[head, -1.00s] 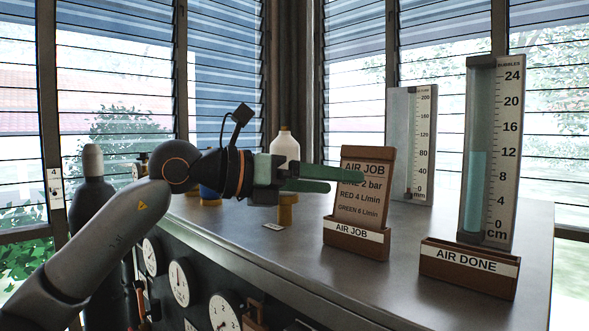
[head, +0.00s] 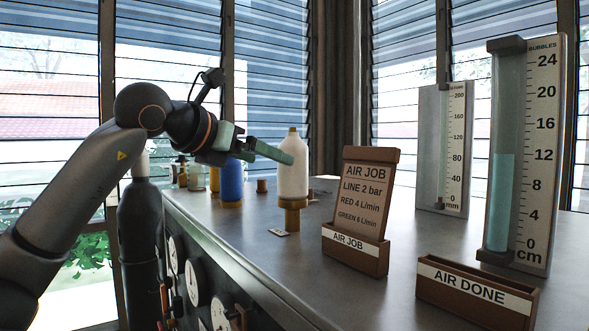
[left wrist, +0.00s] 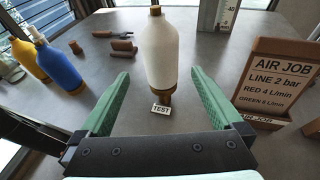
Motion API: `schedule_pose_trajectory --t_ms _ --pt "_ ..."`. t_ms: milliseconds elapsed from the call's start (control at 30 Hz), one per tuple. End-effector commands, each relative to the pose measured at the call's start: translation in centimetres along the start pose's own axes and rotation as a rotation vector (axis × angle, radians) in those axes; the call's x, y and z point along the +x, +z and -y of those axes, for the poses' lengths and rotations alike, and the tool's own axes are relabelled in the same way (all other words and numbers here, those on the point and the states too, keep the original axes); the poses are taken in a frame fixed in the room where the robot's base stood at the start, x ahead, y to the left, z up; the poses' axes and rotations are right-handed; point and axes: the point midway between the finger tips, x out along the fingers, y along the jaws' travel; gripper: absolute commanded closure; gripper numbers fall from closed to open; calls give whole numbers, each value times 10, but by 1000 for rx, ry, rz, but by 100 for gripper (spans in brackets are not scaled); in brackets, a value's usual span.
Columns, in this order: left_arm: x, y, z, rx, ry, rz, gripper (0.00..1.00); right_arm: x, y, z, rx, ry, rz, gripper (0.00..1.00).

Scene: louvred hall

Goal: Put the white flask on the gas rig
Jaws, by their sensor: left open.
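The white flask (head: 293,170), with a tan cap, stands upright on a short brass-coloured stand (head: 292,216) on the grey bench top. My left gripper (head: 272,151) is open and empty, its green fingers pointing at the flask from the left. In the left wrist view the flask (left wrist: 160,52) stands ahead, in line with the gap between the fingers (left wrist: 160,76). I see no contact. A small TEST label (left wrist: 161,109) lies in front of the stand. No part is marked as the gas rig; round gauges (head: 193,281) line the bench front. My right gripper is out of view.
A blue bottle (head: 231,180) and a yellow one (left wrist: 29,62) stand left of the flask. Brown fittings (left wrist: 122,46) lie behind. The AIR JOB card holder (head: 355,250), AIR DONE tray (head: 475,292) and two tall gauges (head: 515,150) stand right. A dark cylinder (head: 146,225) stands left.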

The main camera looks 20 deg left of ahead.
Motion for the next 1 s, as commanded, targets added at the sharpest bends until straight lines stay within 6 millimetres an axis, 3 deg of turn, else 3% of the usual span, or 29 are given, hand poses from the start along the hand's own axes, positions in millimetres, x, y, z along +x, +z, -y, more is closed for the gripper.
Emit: schedule_pose_trajectory --t_ms 600,1000 --pt "79 1 1 -1 -2 -1 0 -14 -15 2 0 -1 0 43" --pt "89 0 1 1 -2 1 0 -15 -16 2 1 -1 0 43"
